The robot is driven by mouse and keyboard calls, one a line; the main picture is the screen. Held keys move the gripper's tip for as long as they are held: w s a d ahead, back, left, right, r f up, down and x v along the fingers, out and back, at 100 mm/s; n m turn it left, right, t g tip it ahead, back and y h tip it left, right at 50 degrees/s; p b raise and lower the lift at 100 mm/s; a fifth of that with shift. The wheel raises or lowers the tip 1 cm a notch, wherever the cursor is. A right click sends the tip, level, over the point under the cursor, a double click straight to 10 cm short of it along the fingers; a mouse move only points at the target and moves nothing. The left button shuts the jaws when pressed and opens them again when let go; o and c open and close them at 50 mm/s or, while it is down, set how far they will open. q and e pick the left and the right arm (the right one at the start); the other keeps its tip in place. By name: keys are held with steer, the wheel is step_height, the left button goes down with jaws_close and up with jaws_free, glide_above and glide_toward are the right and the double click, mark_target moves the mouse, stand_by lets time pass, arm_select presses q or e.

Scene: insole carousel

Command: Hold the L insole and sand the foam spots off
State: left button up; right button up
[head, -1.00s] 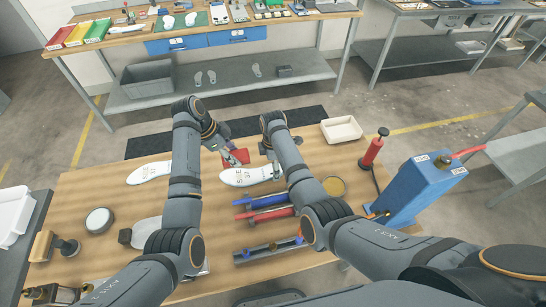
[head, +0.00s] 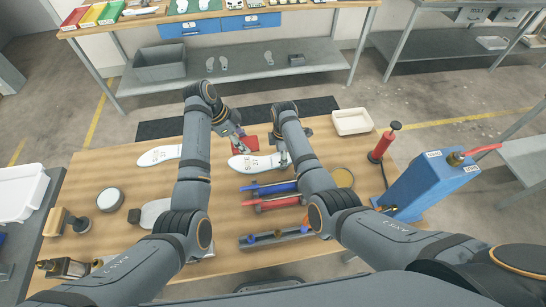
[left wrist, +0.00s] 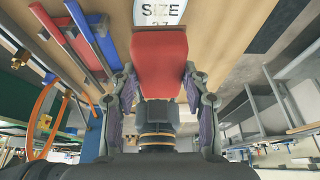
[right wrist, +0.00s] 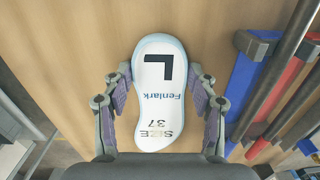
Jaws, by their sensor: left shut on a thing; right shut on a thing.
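The white L insole (right wrist: 165,90), marked "L", "Fenlark" and "SIZE 37", lies between the fingers of my right gripper (right wrist: 160,92), which is shut on its sides. In the head view the insole (head: 248,161) is at or just above the wooden bench top; I cannot tell which. My left gripper (left wrist: 155,95) is shut on a red block (left wrist: 160,55). In the left wrist view the insole's "SIZE" end (left wrist: 160,12) lies ahead of the block. I cannot make out foam spots clearly.
Another white insole (head: 158,156) lies left on the bench. Blue (head: 275,188) and red (head: 278,202) bar tools lie nearer me. A cream tray (head: 352,122), a red hand tool (head: 384,145) and a blue machine (head: 430,185) stand at the right.

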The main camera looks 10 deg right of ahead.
stand_by(0.4)
arm_select(q)
steer(key=shift+f, duration=4.1)
steer(key=shift+w, duration=0.75)
steer(key=shift+f, duration=0.1)
steer(key=shift+f, duration=0.25)
steer(key=shift+f, duration=0.65)
